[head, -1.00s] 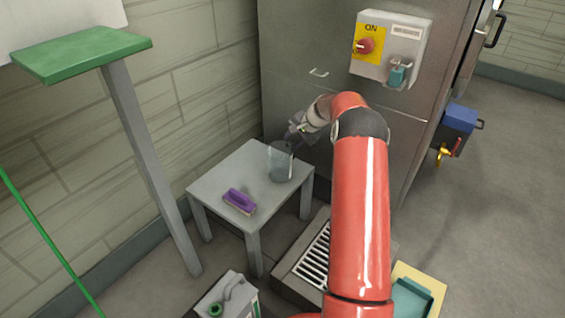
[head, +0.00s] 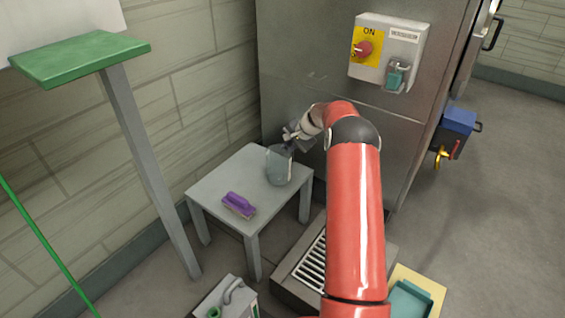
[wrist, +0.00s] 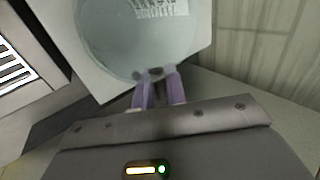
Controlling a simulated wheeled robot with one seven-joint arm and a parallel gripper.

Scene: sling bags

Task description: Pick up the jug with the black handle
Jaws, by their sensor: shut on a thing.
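The jug (head: 279,168) is clear and greyish, at the back right of the small grey table (head: 225,165) in the head view. It looks slightly tilted, and I cannot tell whether its base touches the tabletop. In the wrist view the jug's round body (wrist: 130,40) fills the upper middle. My gripper (head: 288,147) is at the jug's upper right side. In the wrist view my gripper's purple-grey fingers (wrist: 158,90) are shut at the near rim, where dark handle ends show. The rest of the black handle is hidden between the fingers.
A purple brush (head: 239,205) lies on the table's front. A steel cabinet (head: 300,70) with a switch box (head: 388,50) stands close behind my gripper. A green-topped post (head: 80,55) stands at left. A floor grate (head: 312,265) is below right.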

